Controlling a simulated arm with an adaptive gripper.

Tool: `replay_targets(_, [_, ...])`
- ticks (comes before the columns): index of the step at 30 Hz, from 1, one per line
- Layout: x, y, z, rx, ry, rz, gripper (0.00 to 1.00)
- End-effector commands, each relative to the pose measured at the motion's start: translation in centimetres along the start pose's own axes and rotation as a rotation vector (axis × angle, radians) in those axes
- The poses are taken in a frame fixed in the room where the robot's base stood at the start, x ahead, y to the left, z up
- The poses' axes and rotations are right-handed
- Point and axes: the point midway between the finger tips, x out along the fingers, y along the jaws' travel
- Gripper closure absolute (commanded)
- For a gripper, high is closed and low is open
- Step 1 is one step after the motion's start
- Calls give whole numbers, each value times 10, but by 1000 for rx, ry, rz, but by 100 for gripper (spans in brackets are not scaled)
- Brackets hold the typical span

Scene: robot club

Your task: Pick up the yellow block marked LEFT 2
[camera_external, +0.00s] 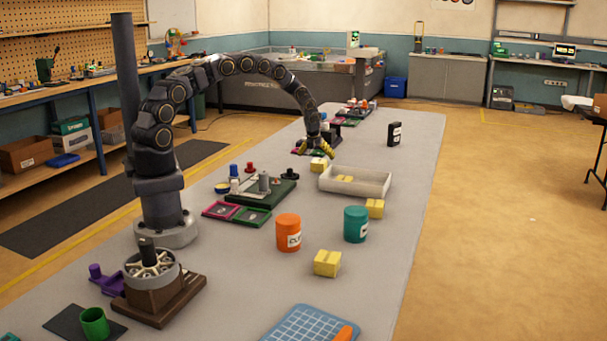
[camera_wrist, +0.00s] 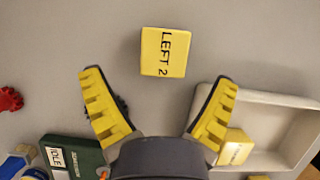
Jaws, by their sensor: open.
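The yellow block marked LEFT 2 (camera_wrist: 165,52) lies on the grey table in the wrist view, ahead of my open fingers and a little right of the midline between them. In the external view a yellow block (camera_external: 318,164) at my gripper's tips appears to be the same one; its label cannot be read there. My gripper (camera_external: 329,149) is open and empty, pointing down over the table. Its yellow ridged fingers (camera_wrist: 158,105) are spread wide in the wrist view, and the block is not between them.
A pale tray (camera_external: 355,193) with yellow blocks in it stands close to the right finger. A green fixture (camera_external: 262,193) stands to the left. Other yellow blocks (camera_external: 375,208) (camera_external: 327,263), an orange can (camera_external: 288,232) and a teal can (camera_external: 355,224) stand nearer the camera.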

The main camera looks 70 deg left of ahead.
Motion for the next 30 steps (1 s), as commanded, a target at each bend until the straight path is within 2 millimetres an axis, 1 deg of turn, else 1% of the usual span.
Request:
replay_targets(9, [37, -5, 2, -2, 2, -2, 12])
replay_targets(12, [45, -4, 3, -4, 2, 0, 12])
replay_targets(20, [47, -4, 4, -3, -1, 0, 12])
replay_targets(21, [47, -4, 4, -3, -1, 0, 22])
replay_targets(23, [47, -4, 4, -3, -1, 0, 48])
replay_targets(24, [47, -4, 3, -3, -1, 0, 65])
replay_targets(25, [47, -4, 3, -3, -1, 0, 77])
replay_targets(26, [47, -4, 3, -3, 0, 0, 79])
replay_targets(30, [47, -4, 4, -3, -1, 0, 79])
